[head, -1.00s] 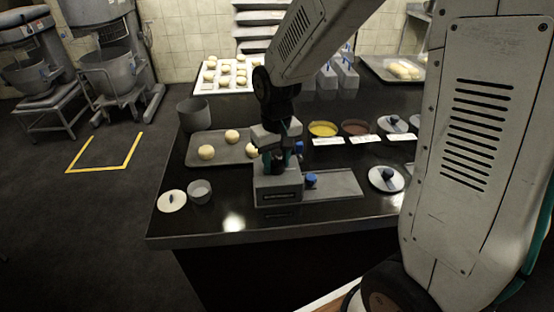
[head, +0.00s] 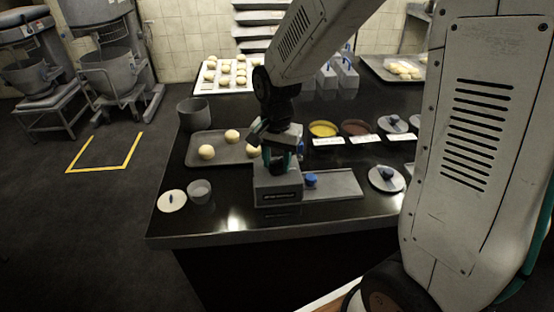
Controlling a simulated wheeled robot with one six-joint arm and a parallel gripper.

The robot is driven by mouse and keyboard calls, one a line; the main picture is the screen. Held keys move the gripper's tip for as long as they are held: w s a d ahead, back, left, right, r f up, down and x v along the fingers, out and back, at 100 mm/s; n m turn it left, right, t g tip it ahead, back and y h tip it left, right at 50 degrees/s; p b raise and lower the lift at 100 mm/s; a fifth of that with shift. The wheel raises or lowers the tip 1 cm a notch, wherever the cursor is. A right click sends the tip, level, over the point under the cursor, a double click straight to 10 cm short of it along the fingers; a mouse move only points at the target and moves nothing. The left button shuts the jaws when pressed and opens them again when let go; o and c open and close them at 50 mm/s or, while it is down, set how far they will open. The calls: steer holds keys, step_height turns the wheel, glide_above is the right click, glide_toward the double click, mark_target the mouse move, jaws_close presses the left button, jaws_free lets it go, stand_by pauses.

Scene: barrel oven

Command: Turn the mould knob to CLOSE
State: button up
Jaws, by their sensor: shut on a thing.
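The grey mould block (head: 278,194) stands near the front edge of the dark counter, with a small dark label on its front face. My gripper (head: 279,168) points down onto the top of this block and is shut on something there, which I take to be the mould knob. The fingers hide the knob, so its pointer and any CLOSE marking cannot be read. A blue knob (head: 311,180) sits just right of the block, at the left end of a flat grey plate (head: 340,184). Another blue part (head: 301,147) shows behind the block.
A tray (head: 200,160) with dough balls lies behind and left of the block. A small grey cup (head: 199,191) and a white lid (head: 172,201) are at the front left. A round lid with a dark knob (head: 386,180) lies right. Yellow (head: 323,129) and brown (head: 355,127) bowls stand behind.

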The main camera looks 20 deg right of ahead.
mark_target(277, 160)
steer(key=m, duration=0.4)
steer(key=shift+m, duration=1.9)
steer(key=o, duration=1)
step_height(277, 160, up, 8)
steer(key=shift+f, duration=0.1)
